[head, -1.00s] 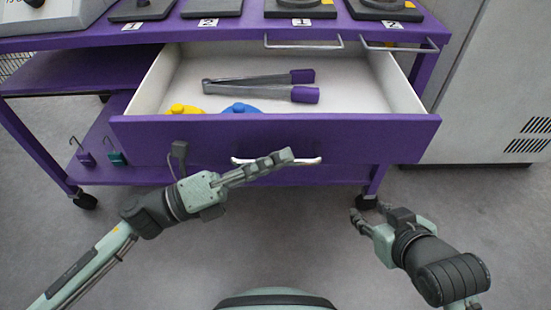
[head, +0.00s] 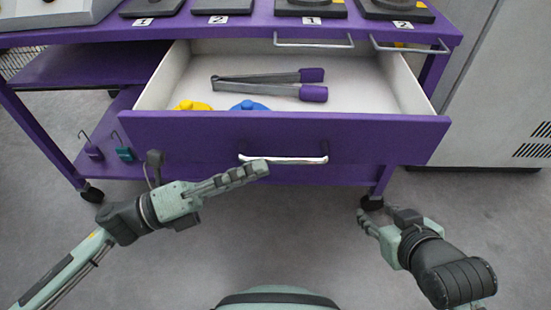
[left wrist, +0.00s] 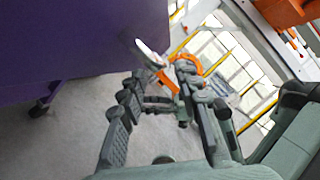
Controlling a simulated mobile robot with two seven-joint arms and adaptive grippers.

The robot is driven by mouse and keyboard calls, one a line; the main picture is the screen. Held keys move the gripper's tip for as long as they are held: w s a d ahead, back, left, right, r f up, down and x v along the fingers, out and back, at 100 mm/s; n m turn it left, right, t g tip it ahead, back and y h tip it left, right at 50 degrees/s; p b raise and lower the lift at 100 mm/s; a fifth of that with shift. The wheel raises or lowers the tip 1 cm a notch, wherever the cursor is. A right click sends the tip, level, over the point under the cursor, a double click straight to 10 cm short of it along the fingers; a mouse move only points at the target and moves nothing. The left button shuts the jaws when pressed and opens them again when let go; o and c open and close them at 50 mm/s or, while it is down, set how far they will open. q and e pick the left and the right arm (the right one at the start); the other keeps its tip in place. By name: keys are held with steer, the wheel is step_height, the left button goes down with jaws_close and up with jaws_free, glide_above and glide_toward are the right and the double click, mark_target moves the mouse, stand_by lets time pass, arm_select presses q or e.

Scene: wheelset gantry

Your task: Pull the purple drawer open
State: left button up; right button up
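The purple drawer (head: 190,138) stands pulled well out of the purple cart, its white inside showing. Its pale bar handle (head: 290,160) is on the front; in the left wrist view the handle (left wrist: 150,53) shows beyond my fingertips. My left gripper (head: 262,169) is just left of the handle in the head view, its tips near the handle's left end. In the left wrist view its fingers (left wrist: 160,80) are spread with nothing gripped between them. My right gripper (head: 366,222) hangs below the drawer's right side, apart from it; its finger gap is unclear.
Grey tongs with purple grips (head: 270,88), a yellow piece (head: 192,105) and a blue piece (head: 248,105) lie in the drawer. Two metal handles (head: 315,43) are at the worktop edge. A grey cabinet (head: 495,100) stands right. Floor before the cart is clear.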

arm_select(q)
steer(key=v, duration=0.6)
steer(key=shift+a, duration=0.15)
